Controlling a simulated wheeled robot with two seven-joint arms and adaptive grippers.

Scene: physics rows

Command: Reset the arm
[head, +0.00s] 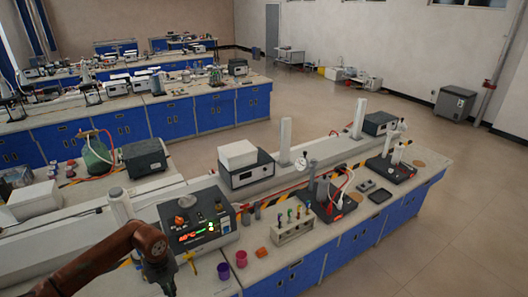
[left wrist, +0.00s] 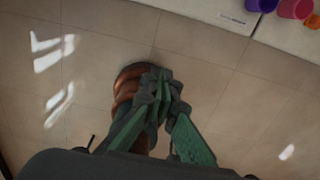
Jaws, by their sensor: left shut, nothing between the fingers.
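My left arm, reddish-brown, comes in from the lower left in the head view. My left gripper (head: 160,278) hangs down at its end, in front of the near edge of the lab bench (head: 262,268). In the left wrist view the green fingers of the left gripper (left wrist: 160,85) are shut with nothing between them, above the tiled floor. A reddish-brown part of my own body shows behind the fingers. My right gripper is in neither view.
On the near bench stand a control box with lit digits (head: 200,220), a purple cup (head: 223,270), a pink cup (head: 241,259), an orange piece (head: 262,252) and a rack of coloured-top items (head: 292,228). The floor (head: 440,250) at right is clear.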

